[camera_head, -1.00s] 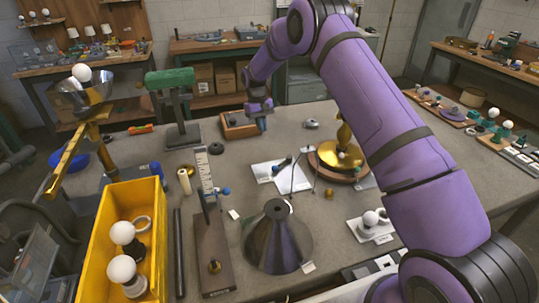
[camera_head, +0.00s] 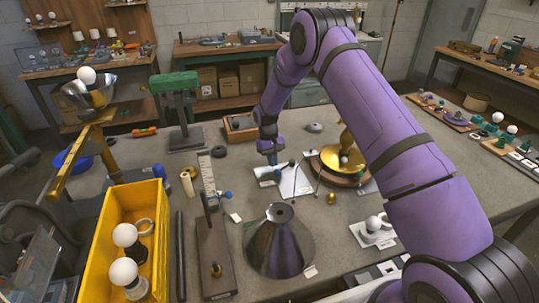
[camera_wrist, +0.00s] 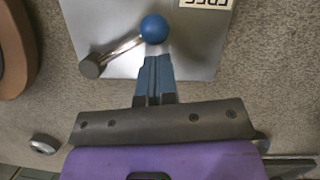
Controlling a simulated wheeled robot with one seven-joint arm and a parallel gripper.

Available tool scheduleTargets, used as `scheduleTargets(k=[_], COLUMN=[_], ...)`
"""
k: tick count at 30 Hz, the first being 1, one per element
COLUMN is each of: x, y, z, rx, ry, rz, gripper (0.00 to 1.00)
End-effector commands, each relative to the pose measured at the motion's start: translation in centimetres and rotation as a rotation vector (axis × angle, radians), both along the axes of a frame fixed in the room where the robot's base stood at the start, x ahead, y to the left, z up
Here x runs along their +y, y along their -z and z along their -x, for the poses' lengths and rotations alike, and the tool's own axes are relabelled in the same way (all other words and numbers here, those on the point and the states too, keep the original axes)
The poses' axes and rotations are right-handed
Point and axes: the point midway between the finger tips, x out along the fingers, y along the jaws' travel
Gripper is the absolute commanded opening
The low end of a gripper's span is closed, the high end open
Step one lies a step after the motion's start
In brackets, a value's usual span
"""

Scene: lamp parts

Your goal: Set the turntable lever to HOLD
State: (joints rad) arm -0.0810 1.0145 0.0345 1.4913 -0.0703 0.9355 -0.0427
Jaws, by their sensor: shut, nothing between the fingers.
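The lever is a short metal rod running from a grey pivot (camera_wrist: 90,67) to a blue ball knob (camera_wrist: 154,28). It is mounted on a pale metal plate (camera_wrist: 205,55), which also shows in the head view (camera_head: 301,184). A label (camera_wrist: 206,3), cut off by the top edge of the wrist view, appears to read FREE upside down. My gripper (camera_wrist: 155,60) is shut and empty. Its fingertips are right beside the blue knob; whether they touch it I cannot tell. In the head view my gripper (camera_head: 272,162) is low over the plate and partly hides the lever. No HOLD mark is legible.
The turntable (camera_head: 343,170), with a gold piece on a wooden base, stands right of the plate. A thin wire stand (camera_head: 318,180) is close by. A dark cone shade (camera_head: 278,243) and a yellow bin (camera_head: 105,235) with bulbs are nearer.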

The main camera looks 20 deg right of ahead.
Motion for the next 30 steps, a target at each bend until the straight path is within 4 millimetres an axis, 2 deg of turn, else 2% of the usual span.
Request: scheduleTargets(k=[16,30], x=[-0.11,-0.22], y=[0.07,0.07], z=[0.51,1.15], rx=[0.001,0.0], ry=[-0.005,-0.086], rz=[0.001,0.0], gripper=[0.0,0.0])
